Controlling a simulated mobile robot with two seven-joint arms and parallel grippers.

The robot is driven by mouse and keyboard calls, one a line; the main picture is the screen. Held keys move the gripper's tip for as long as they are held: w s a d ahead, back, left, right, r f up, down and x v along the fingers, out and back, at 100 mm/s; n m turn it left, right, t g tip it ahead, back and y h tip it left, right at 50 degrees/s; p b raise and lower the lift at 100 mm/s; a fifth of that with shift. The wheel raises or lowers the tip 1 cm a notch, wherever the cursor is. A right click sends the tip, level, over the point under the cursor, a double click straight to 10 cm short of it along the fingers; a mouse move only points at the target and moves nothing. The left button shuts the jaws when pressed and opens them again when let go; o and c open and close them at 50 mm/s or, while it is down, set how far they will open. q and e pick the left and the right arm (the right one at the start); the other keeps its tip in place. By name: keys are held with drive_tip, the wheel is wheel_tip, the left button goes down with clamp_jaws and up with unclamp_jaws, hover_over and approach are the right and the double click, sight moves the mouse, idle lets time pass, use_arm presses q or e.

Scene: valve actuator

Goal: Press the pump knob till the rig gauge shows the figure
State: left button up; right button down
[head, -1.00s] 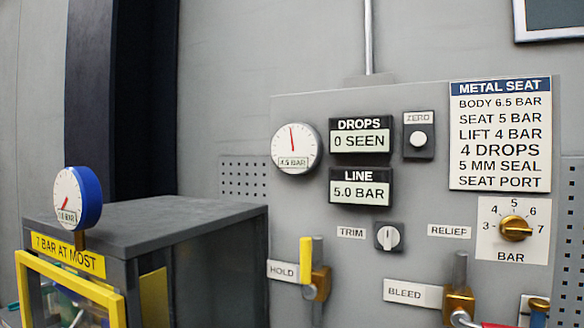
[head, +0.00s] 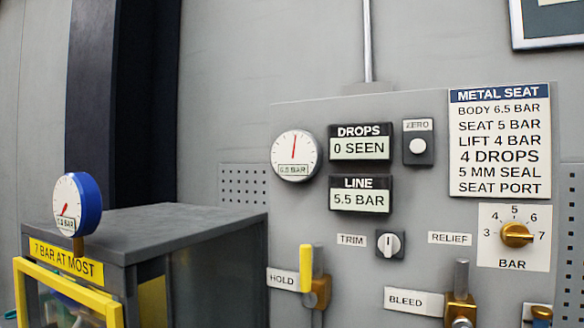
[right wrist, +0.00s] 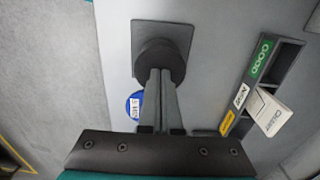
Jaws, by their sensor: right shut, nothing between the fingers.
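In the right wrist view a round black knob (right wrist: 158,52) stands on a dark square plate. My right gripper (right wrist: 160,76) is shut and empty, its fingertips against or just in front of the knob; I cannot tell whether they touch. The LINE display (head: 360,199) reads 5.5 BAR. A blue-rimmed gauge (head: 70,205) stands on the grey box, needle low left. My left gripper is out of view.
The panel carries the DROPS display (head: 360,148) at 0 SEEN, a METAL SEAT card (head: 500,145), a RELIEF dial (head: 516,234), and HOLD (head: 306,268) and BLEED (head: 461,285) valves. In the wrist view a labelled rack (right wrist: 262,85) stands to the right.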

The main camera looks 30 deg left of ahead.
drive_tip(key=shift+r+p, duration=1.4)
drive_tip(key=shift+r, duration=1.1)
drive_tip(key=shift+f, duration=0.25)
drive_tip(key=shift+f+b, duration=2.2)
drive_tip(key=shift+r, duration=0.15)
drive_tip(key=shift+r+p, duration=1.55)
drive_tip(key=shift+r, duration=0.75)
drive_tip(key=shift+f, duration=0.25)
